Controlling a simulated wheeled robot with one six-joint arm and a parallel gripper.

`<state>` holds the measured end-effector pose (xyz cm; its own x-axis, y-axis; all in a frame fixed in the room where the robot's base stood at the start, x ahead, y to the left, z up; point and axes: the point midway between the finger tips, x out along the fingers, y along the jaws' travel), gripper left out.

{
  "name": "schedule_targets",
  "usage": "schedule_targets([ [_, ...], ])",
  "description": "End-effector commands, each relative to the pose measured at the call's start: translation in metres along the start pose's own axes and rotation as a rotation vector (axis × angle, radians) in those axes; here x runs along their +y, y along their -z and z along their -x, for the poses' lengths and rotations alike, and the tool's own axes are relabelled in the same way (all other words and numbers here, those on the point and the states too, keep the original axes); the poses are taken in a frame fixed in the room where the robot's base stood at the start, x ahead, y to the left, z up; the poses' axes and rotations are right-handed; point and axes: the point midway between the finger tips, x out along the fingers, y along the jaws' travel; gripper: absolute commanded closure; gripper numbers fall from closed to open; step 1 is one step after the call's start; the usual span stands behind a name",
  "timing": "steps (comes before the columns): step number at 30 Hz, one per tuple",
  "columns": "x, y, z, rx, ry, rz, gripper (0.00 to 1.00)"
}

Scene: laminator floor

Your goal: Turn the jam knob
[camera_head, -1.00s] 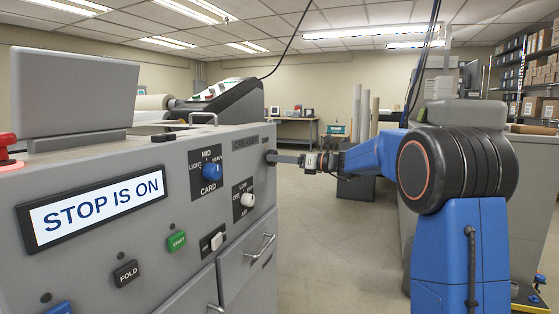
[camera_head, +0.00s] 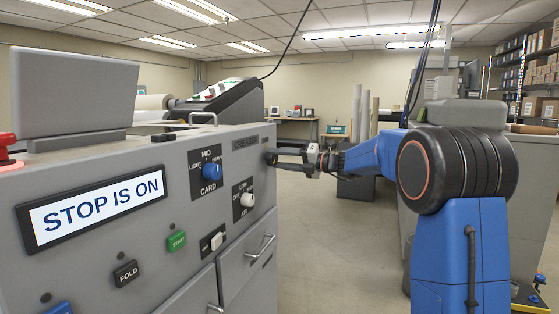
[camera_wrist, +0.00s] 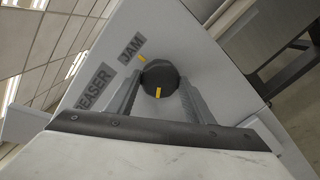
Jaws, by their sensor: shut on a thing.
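The jam knob (camera_wrist: 160,76) is a black round knob on the grey machine's panel, next to the JAM label (camera_wrist: 131,48). A yellow mark on the knob's face points toward the bottom of the wrist view, while a yellow mark on the panel (camera_wrist: 141,58) sits at its upper left. My gripper (camera_wrist: 158,84) has one finger on each side of the knob and is shut on it. In the head view my gripper (camera_head: 280,158) reaches the panel's right end, where the knob shows only as a small dark shape (camera_head: 268,157).
A CREASER label (camera_head: 246,143) is left of the knob. Nearby are the blue card knob (camera_head: 211,170) and white air knob (camera_head: 247,200). The display (camera_head: 95,207) reads STOP IS ON. A red button (camera_head: 8,145) is at the far left.

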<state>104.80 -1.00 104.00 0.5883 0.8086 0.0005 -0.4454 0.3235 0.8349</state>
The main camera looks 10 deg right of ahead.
Motion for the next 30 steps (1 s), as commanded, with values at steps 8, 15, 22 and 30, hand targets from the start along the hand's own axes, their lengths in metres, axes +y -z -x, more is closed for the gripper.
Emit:
schedule_targets([
  [8, -0.0023, 0.0017, 0.0001, 0.003, 0.002, -0.058, 0.75],
  [15, -0.0023, 0.0019, 0.0001, 0.003, 0.002, -0.062, 0.75],
  [22, -0.0022, 0.0019, 0.0, 0.004, 0.002, -0.062, 0.38],
  [30, -0.001, 0.0009, 0.0, 0.002, 0.001, -0.06, 0.34],
])
